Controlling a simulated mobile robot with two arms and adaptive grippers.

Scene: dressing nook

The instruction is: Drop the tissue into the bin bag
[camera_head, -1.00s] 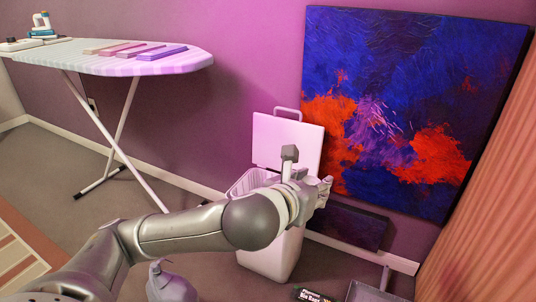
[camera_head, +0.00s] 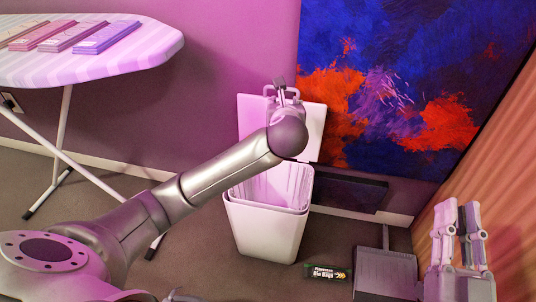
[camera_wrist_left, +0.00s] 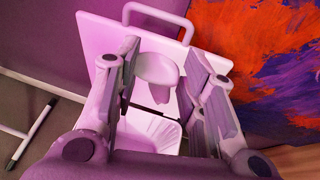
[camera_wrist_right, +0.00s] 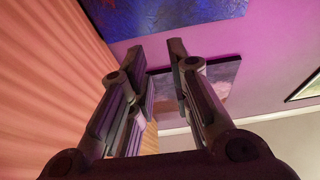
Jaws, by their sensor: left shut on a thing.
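The white bin (camera_head: 262,232) stands on the floor with its lid (camera_head: 312,125) raised against the wall. A pale bin bag (camera_head: 292,183) lines its open mouth. My left arm reaches across the bin, and my left gripper (camera_head: 281,92) is high near the lid's top edge, mostly hidden by its own wrist. In the left wrist view, the gripper (camera_wrist_left: 163,60) is shut on the tissue (camera_wrist_left: 157,72), a small pale lump between its fingers, with the lid and bag behind it. My right gripper (camera_head: 457,215) is open and empty at the right.
A black bin-bags box (camera_head: 333,273) and a grey dustpan (camera_head: 386,272) lie on the floor right of the bin. An ironing board (camera_head: 120,55) with folded cloths stands at the left. A large painting (camera_head: 400,80) and an orange curtain (camera_head: 490,160) border the right.

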